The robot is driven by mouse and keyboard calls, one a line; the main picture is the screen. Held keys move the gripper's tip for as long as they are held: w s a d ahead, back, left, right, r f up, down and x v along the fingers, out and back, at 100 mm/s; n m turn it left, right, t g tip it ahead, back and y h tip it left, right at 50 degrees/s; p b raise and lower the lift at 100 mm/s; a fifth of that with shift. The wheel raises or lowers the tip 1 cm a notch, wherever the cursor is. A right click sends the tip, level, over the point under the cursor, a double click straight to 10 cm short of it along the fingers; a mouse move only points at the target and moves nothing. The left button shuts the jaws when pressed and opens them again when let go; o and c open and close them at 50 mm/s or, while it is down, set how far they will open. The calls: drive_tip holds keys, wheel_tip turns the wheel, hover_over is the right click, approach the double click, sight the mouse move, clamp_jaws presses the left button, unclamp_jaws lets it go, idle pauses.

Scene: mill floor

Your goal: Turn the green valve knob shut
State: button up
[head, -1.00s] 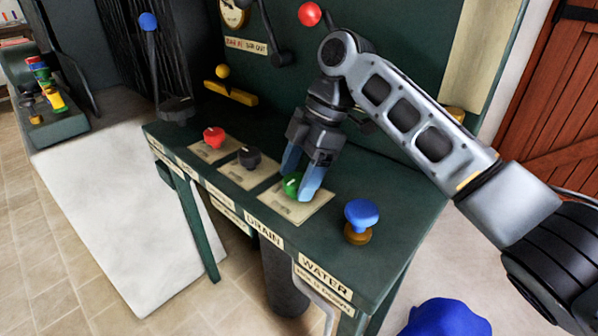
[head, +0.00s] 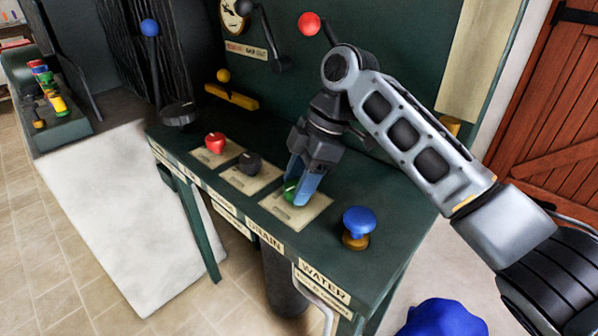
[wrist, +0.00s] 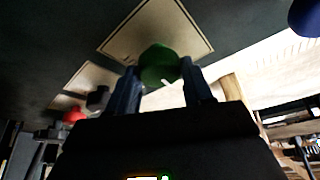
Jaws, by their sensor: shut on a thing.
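The green valve knob (head: 290,190) sits on a cream plate (head: 296,214) on the dark green bench. My gripper (head: 302,187) reaches down from above with its blue fingers shut on the green knob, one on each side. The fingers hide part of the knob in the head view. In the wrist view the green knob (wrist: 158,64) lies between the two fingertips (wrist: 160,85), and a small white mark shows at its lower edge.
A black knob (head: 250,163) and a red knob (head: 215,142) stand on plates to the left. A blue mushroom-shaped knob (head: 359,222) stands close on the right. Levers with a red ball (head: 309,24) and a blue ball (head: 150,28) rise behind the bench (head: 388,240).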

drive_tip(key=m+p, duration=0.1)
drive_tip(key=p, duration=0.1)
drive_tip(key=m+t+p, duration=0.1)
drive_tip(key=m+p, duration=0.1)
drive_tip(key=shift+s+r+p, duration=0.15)
drive_tip(key=shift+r+p, duration=0.2)
drive_tip(key=shift+r, duration=0.05)
drive_tip(key=m+t+p, duration=0.2)
drive_tip(key=m+p, duration=0.4)
drive_tip(key=shift+s+p, duration=0.15)
drive_tip(key=shift+p, duration=0.2)
drive_tip(key=m+p, duration=0.1)
drive_tip(key=p, duration=0.1)
drive_tip(key=m+t+p, duration=0.1)
drive_tip(key=m, duration=0.1)
drive_tip(key=shift+a+f+t+h+p, duration=0.1)
drive_tip(key=shift+t+h+p, duration=0.2)
drive_tip(key=shift+h+p, duration=0.1)
drive_tip(key=shift+f+m+t+h+p, duration=0.1)
drive_tip(key=shift+m+t+h+p, duration=0.2)
drive_tip(key=shift+m+p, duration=0.6)
drive_tip(key=shift+f+m+t+h+p, duration=0.1)
drive_tip(key=shift+m+t+h+p, duration=0.15)
drive_tip(key=shift+m+p, duration=0.65)
drive_tip(key=shift+m+b, duration=0.3)
drive_tip(key=shift+m, duration=0.1)
drive_tip(key=o, duration=1)
drive_tip(key=shift+s, duration=0.1)
